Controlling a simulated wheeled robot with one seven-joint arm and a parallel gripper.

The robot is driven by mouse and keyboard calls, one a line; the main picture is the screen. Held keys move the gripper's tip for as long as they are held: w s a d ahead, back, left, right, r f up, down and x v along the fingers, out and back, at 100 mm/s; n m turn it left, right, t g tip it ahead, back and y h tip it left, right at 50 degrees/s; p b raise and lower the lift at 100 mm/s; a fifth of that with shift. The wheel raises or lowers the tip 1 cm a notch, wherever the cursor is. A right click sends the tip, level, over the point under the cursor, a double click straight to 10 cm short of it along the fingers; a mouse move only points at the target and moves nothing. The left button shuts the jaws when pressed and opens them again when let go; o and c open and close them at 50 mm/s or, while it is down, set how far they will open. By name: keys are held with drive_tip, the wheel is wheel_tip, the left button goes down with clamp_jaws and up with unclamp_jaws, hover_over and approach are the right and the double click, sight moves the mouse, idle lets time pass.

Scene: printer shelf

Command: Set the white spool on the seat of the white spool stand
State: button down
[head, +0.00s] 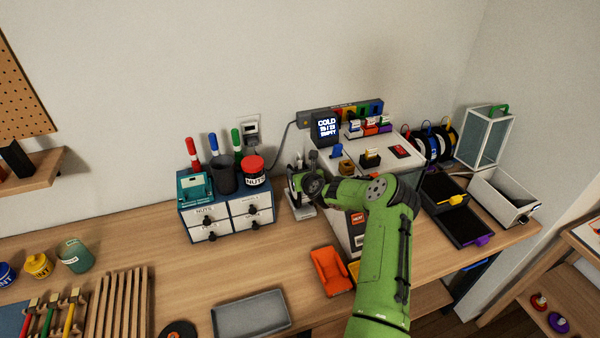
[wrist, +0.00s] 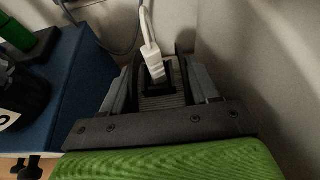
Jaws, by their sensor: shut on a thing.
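My gripper (head: 297,182) reaches down in the narrow gap between the blue drawer cabinet and the printer. In the wrist view my gripper (wrist: 158,82) has its fingers close together around a slim white piece (wrist: 152,55) that stands up between them. I cannot tell whether this piece belongs to the white spool. A pale base (head: 302,208) shows on the table under my gripper; it may be the white spool stand, but my gripper and arm hide most of it.
The blue cabinet (head: 228,222) carries markers, a dark cup and a red-lidded jar (head: 253,170). The printer (head: 385,150) stands close on the right. Several spools (head: 430,143) stand at the back right. An orange bin (head: 330,270) and grey tray (head: 250,314) lie in front.

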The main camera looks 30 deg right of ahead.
drive_tip(key=shift+f+b, duration=0.3)
drive_tip(key=shift+f, duration=0.1)
drive_tip(key=shift+c, duration=1.2)
unclamp_jaws()
drive_tip(key=shift+o, duration=0.2)
drive_tip(key=shift+f, duration=0.1)
drive_tip(key=v, duration=1.6)
drive_tip(key=shift+w+d, duration=0.1)
drive_tip(key=shift+w, duration=0.05)
